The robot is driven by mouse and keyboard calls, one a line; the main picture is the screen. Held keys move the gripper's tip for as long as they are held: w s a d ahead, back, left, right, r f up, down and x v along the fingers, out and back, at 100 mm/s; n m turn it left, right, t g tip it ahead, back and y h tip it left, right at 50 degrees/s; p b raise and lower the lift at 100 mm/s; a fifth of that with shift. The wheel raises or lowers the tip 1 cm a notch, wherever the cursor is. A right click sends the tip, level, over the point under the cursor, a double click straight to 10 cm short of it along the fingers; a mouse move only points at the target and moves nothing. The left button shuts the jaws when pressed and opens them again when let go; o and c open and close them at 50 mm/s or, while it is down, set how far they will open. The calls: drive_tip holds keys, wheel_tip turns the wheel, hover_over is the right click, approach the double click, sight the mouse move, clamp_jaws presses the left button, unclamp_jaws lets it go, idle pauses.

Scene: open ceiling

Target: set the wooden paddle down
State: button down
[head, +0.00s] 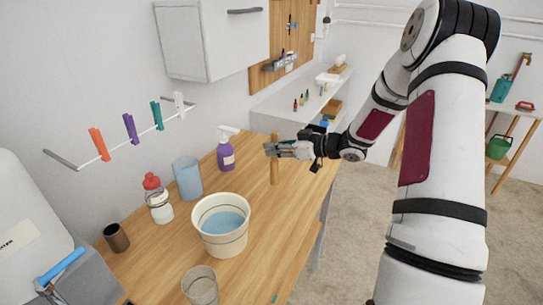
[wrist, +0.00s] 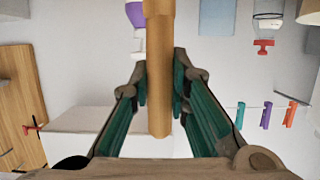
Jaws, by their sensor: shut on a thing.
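The wooden paddle (head: 274,170) is upright over the far right part of the wooden table, and only a plain rod-like length of it shows. My gripper (head: 275,149) is shut on it near its upper part. I cannot tell whether its lower end touches the tabletop. In the wrist view the paddle (wrist: 159,100) runs between the two green-padded fingers of my gripper (wrist: 160,80), and its far end is cut off by the picture's top edge.
On the wooden table (head: 150,262) stand a water bucket (head: 222,240), a purple spray bottle (head: 226,155), a blue cup (head: 187,178), a red-capped jar (head: 157,205), a brown cup (head: 116,238) and a clear glass (head: 200,288). Bare tabletop lies right of the bucket.

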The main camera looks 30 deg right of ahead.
sight(274, 160)
drive_tip(key=shift+w+a, duration=0.15)
drive_tip(key=shift+w, duration=0.2)
drive_tip(key=shift+w+f, duration=0.15)
drive_tip(key=shift+f, duration=0.75)
drive_tip(key=shift+w+f, duration=0.15)
drive_tip(key=shift+f, duration=0.95)
drive_tip(key=c, duration=1.5)
unclamp_jaws()
drive_tip(key=shift+c, duration=0.2)
drive_tip(key=shift+r, duration=0.1)
